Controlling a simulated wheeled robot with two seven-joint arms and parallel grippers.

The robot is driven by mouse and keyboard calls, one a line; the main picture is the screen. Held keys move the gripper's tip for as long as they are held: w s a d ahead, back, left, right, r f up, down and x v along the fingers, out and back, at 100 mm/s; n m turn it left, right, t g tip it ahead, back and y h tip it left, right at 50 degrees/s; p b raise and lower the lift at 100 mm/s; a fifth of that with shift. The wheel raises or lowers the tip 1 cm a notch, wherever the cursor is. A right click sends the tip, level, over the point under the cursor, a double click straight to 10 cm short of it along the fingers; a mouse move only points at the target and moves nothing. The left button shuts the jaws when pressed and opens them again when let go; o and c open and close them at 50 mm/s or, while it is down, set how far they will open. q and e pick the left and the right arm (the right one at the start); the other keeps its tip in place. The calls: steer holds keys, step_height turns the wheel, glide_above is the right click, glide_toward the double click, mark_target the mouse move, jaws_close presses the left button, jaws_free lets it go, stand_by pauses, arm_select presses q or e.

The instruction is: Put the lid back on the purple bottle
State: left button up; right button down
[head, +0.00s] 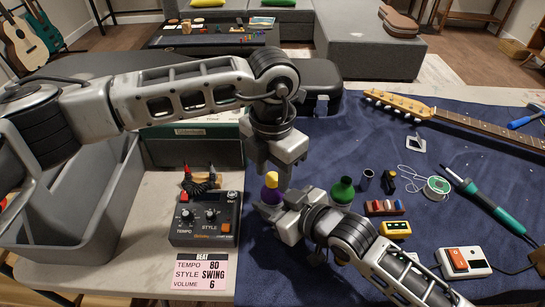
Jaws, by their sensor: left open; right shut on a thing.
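The purple bottle (270,195) stands near the left edge of the blue mat, at mid-picture. A yellow lid (271,180) shows at its top; whether it is fully seated I cannot tell. My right gripper (267,209) is shut on the purple bottle low down, coming from the lower right, and hides its base. My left gripper (272,172) is open and points down right over the yellow lid. Its fingers are close to the lid; contact cannot be made out.
A green bottle (342,191) and a dark cylinder (365,180) stand right of the bottle. A tempo box (206,218) is to the left, beside a grey bin (75,240). A guitar neck (470,121), soldering iron (487,202) and white switch box (463,262) lie on the blue mat (320,140).

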arm_select(q)
steer(key=shift+f, duration=0.1)
jaws_close()
steer(key=m, duration=0.5)
steer(key=shift+o, duration=0.9)
jaws_free()
step_height(320, 180, up, 12)
